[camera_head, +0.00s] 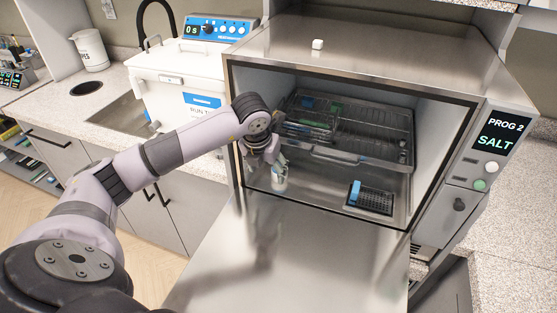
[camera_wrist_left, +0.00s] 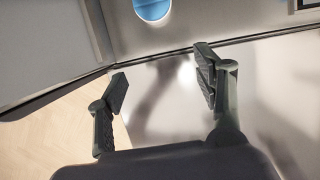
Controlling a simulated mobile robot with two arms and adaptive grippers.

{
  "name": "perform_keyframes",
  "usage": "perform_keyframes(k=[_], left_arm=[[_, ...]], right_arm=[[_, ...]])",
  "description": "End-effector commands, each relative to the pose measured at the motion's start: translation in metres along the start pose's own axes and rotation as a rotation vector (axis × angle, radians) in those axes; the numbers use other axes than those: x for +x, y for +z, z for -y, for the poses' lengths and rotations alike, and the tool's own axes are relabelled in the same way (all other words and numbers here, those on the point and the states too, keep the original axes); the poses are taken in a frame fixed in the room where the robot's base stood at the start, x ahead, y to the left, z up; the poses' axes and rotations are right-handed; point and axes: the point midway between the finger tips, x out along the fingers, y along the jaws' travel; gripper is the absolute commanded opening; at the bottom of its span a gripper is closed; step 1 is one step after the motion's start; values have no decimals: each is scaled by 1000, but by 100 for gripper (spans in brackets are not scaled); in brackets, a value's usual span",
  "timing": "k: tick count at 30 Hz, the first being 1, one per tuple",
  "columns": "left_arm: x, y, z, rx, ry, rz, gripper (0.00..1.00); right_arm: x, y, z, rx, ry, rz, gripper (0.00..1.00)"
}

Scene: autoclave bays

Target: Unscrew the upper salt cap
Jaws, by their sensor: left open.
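A round blue cap with a pale rim (camera_wrist_left: 152,9) shows at the top edge of the left wrist view, partly cut off. It lies ahead of my left gripper (camera_wrist_left: 163,78), whose two fingers are apart with nothing between them. In the head view my left gripper (camera_head: 271,158) is at the front left of the open chamber. A small pale cylinder (camera_head: 279,181) shows just below it on the chamber floor, partly hidden by the fingers; it appears to be the same cap. I cannot tell from the head view whether they touch. My right gripper is out of view.
The steel door (camera_head: 310,255) lies folded down in front of the chamber. A wire rack (camera_head: 350,158) is inside at the back. A dark grate (camera_head: 376,203) with a blue piece sits on the floor to the right. The panel display (camera_head: 495,135) reads PROG 2, SALT.

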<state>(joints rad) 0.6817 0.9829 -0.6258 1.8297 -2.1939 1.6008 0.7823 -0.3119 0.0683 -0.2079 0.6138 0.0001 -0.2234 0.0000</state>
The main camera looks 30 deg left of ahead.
Motion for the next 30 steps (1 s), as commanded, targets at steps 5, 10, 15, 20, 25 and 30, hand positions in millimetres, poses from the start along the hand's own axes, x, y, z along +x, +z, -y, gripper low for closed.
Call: perform_keyframes(k=[5, 10, 15, 20, 25, 30], left_arm=[[7, 35, 2, -2, -3, -1, 62], [16, 63, 2, -2, -3, -2, 62], [43, 65, 2, 2, -2, -7, 62], [62, 65, 1, 2, -2, -4, 62], [70, 65, 1, 2, -2, -3, 62], [71, 65, 1, 2, -2, -2, 62]], right_arm=[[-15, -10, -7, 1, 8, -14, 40], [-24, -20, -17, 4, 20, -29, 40], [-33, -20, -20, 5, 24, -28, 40], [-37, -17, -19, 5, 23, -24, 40], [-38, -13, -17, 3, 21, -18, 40], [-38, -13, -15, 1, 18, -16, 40]])
